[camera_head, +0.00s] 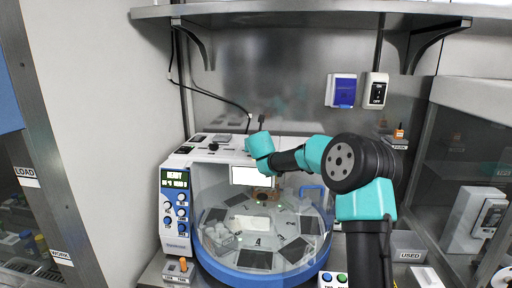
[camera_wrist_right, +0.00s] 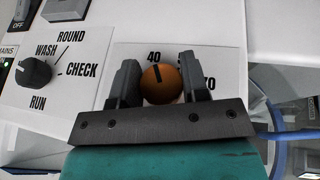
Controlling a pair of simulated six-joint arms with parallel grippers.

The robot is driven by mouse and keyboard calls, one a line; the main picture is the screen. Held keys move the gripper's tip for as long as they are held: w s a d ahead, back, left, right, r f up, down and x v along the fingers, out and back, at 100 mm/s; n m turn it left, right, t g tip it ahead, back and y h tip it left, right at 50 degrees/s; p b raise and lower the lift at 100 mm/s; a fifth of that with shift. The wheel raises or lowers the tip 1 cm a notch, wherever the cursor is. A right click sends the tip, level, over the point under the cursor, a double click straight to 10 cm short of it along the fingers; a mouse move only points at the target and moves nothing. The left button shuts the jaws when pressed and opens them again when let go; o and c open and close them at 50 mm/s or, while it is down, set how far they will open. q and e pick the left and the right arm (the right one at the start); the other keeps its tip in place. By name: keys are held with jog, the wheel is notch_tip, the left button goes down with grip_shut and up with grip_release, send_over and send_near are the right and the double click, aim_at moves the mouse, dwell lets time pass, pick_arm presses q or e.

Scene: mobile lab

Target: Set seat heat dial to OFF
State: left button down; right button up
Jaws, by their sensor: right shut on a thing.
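An orange round dial (camera_wrist_right: 163,90) with a dark pointer line sits on a white label plate in the right wrist view. Its pointer is directed up, close to the 40 mark. Another mark is partly covered by a finger, and a number ending in 70 shows at the right. No OFF mark for this dial is visible. My right gripper (camera_wrist_right: 160,74) is shut on the dial, one finger on each side. In the head view my teal right gripper (camera_head: 260,148) is over the machine's top panel and hides the dial. My left gripper is not in view.
A black mode knob (camera_wrist_right: 34,73) marked WASH, ROUND, CHECK and RUN is left of the dial. The white machine (camera_head: 170,160) has a READY display and blue knobs at its front. A clear-covered round bowl (camera_head: 225,255) lies below my right arm.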

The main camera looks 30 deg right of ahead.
jog(key=shift+w+r+n+t+y, duration=0.1)
jog(key=shift+r+n+t+y, duration=0.15)
jog(key=shift+n+y, duration=0.3)
jog(key=shift+w+r+n+t+y, duration=0.15)
jog(key=shift+n+t+y, duration=0.1)
jog(key=shift+n+y, duration=0.25)
jog(key=shift+s+a+f+n+y, duration=0.1)
jog(key=shift+s+f+n+y, duration=0.1)
jog(key=shift+f+n+y, duration=0.3)
jog(key=o, duration=0.9)
jog(key=shift+r, duration=0.1)
jog(key=shift+s, duration=0.1)
jog(key=v, duration=1.7)
jog(key=shift+s, duration=0.15)
